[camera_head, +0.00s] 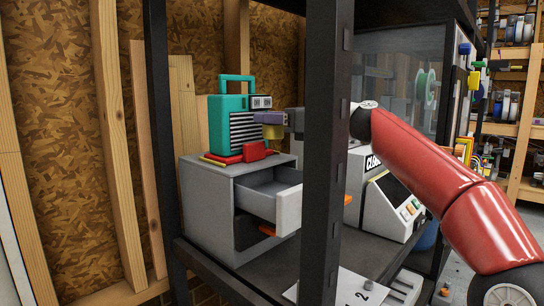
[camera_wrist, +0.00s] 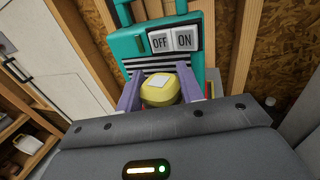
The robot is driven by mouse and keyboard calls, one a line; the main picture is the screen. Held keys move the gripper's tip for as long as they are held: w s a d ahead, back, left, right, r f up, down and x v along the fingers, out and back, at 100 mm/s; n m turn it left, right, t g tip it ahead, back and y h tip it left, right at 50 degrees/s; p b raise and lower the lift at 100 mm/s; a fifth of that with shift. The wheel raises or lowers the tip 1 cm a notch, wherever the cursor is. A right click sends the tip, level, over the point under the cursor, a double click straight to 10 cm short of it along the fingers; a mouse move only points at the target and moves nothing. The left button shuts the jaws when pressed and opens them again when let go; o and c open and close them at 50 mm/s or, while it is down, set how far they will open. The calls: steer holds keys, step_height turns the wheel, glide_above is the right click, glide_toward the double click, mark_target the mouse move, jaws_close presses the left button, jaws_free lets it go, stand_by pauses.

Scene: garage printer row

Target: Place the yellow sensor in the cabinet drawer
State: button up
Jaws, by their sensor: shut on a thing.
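My gripper (camera_wrist: 160,92) is shut on the yellow sensor (camera_wrist: 158,90), a rounded yellow block with a pale square label between two purple fingers. In the head view the gripper (camera_head: 272,120) holds the sensor (camera_head: 274,131) in the air, above the open drawer and in front of the teal device. The grey cabinet (camera_head: 205,205) stands on a dark shelf. Its top drawer (camera_head: 288,208) is pulled out toward the right, and the part of its inside that shows looks empty. A black post hides part of my arm and the area right of the drawer.
A teal device (camera_head: 222,128) with a handle and OFF/ON panel stands on the cabinet with a red item (camera_head: 254,151). A black post (camera_head: 325,150) rises in front. A white console (camera_head: 382,205) stands right of the cabinet.

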steer(key=shift+f+b, duration=0.75)
steer(key=shift+f, duration=1.75)
steer(key=shift+f, duration=0.2)
steer(key=o, duration=1.1)
steer(key=shift+c, duration=0.2)
steer(key=shift+b, duration=0.3)
steer(key=v, duration=0.7)
steer(key=shift+w+d+b, duration=0.2)
steer(key=shift+d+b, duration=0.2)
steer(key=shift+d, duration=0.15)
steer(key=shift+r, duration=0.1)
